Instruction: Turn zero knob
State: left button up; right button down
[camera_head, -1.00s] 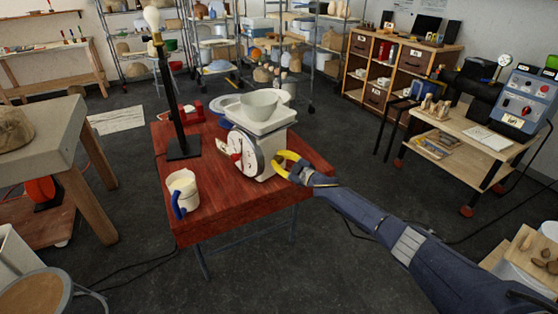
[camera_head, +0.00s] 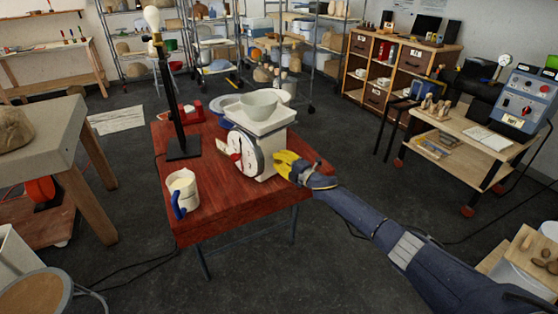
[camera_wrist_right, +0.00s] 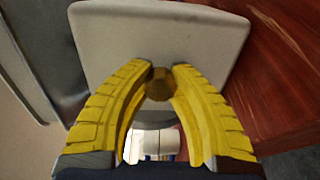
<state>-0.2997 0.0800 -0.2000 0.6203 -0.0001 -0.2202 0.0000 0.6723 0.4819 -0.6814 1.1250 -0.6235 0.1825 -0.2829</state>
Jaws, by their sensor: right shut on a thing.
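A white kitchen scale (camera_head: 268,145) with a round dial (camera_head: 243,152) and a grey bowl (camera_head: 259,103) on top stands on the red wooden table (camera_head: 225,200). My right gripper (camera_head: 281,163) is at the right side of the scale. In the right wrist view, its yellow fingers (camera_wrist_right: 161,75) are closed around a small round brown knob (camera_wrist_right: 160,86) on the scale's pale side wall (camera_wrist_right: 160,35). The knob is hidden in the head view. My left gripper is not in view.
A cream jug with a blue handle (camera_head: 183,193) stands at the table's front left. A black lamp stand with a bulb (camera_head: 170,90) stands behind it. The table's front right is clear.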

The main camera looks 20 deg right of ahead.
jog(key=shift+n, duration=0.7)
jog(key=c, duration=1.1)
grip_release()
jog(key=shift+o, duration=0.2)
jog(key=shift+s, duration=0.1)
jog(key=v, duration=1.1)
jog(key=shift+s, duration=0.4)
jog(key=shift+d, duration=0.2)
